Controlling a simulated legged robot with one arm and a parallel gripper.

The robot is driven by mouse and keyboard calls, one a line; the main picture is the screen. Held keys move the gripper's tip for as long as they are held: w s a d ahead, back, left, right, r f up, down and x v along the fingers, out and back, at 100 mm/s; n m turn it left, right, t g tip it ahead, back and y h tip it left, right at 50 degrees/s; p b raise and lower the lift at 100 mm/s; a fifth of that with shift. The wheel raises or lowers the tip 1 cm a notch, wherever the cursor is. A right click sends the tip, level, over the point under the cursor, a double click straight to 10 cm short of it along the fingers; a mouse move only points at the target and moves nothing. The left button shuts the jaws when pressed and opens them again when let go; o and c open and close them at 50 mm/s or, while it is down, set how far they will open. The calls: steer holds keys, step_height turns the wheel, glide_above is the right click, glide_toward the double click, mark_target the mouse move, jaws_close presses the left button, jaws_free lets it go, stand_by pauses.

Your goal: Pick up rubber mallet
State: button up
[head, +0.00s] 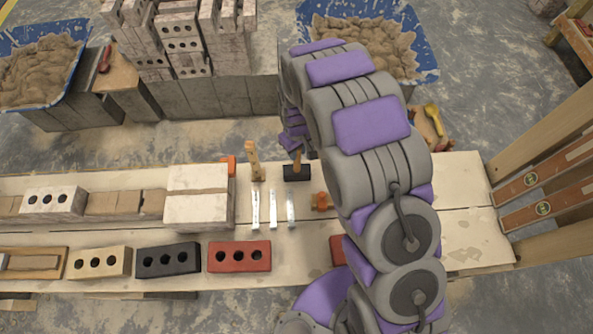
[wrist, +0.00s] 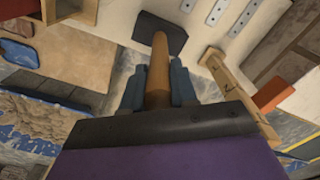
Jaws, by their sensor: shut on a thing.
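The rubber mallet has a black head (head: 297,173) and a brown wooden handle. In the head view it is at the back edge of the plank table, near the middle, with its handle pointing up and away. In the wrist view the black head (wrist: 161,32) is at the top and the handle (wrist: 158,72) runs down between my fingers. My gripper (wrist: 158,88) is shut on the handle, with a blue-grey finger on each side. The handle's far end is hidden by the gripper body. In the head view my arm covers much of the gripper. The head appears at the table surface; I cannot tell whether it touches.
A wooden-handled tool (head: 254,161) stands close left of the mallet. Metal strips (head: 273,209) lie in front. Bricks line the table's left, including a red one (head: 239,256). Orange levels (head: 553,173) lie at right. Mortar tubs (head: 420,45) stand behind.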

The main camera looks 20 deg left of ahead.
jaws_close()
steer(key=shift+r, duration=0.1)
steer(key=shift+r+p, duration=0.65)
steer(key=shift+r, duration=1.05)
steer(key=shift+s+a, duration=0.1)
steer(key=shift+s, duration=0.1)
steer(key=s+a+p, duration=0.1)
steer(key=s+a, duration=0.2)
steer(key=s, duration=0.4)
steer(key=s+a+r+p, duration=0.1)
steer(key=s+a, duration=0.3)
steer(key=s, duration=0.3)
steer(key=shift+r+p, duration=0.25)
steer(key=shift+p, duration=0.1)
steer(key=shift+o, duration=1.1)
jaws_free()
jaws_close()
